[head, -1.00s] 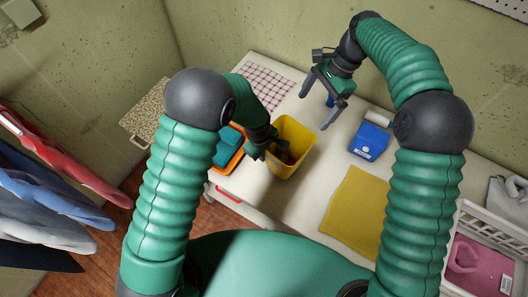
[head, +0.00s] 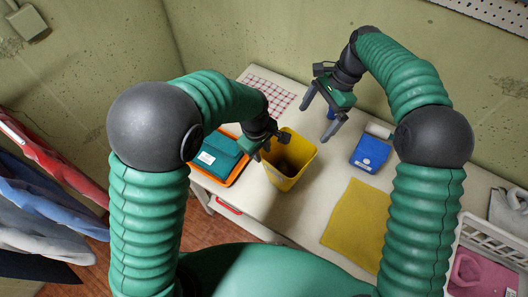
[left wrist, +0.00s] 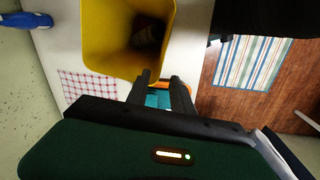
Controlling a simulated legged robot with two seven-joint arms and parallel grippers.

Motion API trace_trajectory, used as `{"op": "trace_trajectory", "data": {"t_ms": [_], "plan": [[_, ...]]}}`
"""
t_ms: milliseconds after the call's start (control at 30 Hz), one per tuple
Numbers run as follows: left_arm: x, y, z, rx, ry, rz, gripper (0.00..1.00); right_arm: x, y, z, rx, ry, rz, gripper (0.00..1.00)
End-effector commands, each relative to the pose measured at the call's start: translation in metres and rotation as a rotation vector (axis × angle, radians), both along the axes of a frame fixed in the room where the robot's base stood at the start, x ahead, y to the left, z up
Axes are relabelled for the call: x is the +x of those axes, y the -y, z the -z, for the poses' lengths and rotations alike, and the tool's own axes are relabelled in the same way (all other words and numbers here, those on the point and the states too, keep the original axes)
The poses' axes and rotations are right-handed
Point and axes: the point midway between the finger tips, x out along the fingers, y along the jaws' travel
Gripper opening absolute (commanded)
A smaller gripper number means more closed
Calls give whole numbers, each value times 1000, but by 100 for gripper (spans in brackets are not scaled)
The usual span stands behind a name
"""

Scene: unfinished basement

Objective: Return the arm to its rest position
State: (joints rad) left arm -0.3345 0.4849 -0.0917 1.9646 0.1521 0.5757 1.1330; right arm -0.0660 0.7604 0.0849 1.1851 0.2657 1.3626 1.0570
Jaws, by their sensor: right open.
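My left gripper (head: 268,146) is over the edge between the orange tray and the yellow bin (head: 301,168). The bin shows at the top there (left wrist: 95,40), with something dark inside that I cannot make out. My right gripper (head: 322,122) is open and empty above the back of the table, its fingers pointing down and toward me. A small blue object (head: 331,113) is partly hidden behind it.
A teal folded item (head: 220,153) lies on the orange tray (head: 237,178). A checked cloth (head: 268,88), a blue box (head: 369,154) and a yellow cloth (head: 355,220) lie on the white table (head: 300,215). A white basket (head: 490,240) is at the right; clothes hang at the left.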

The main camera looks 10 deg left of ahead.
Motion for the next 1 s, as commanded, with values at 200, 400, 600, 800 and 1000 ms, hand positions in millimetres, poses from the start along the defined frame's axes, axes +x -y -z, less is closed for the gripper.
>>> {"op": "trace_trajectory", "data": {"t_ms": [200,400,600,800,1000], "plan": [[-2,-3,-2,2,2,14,28,-1,2,3,-4,10,-9,100],[-29,-41,5,43,52,247,28,-36,41,35,-68,178,-211,100],[-80,-90,18,136,117,637,28,-117,100,83,-194,399,-600,100],[-116,-116,29,216,144,917,28,-186,129,116,-275,517,-906,100],[-123,-120,30,233,148,981,28,-200,133,121,-291,540,-974,100]]}}
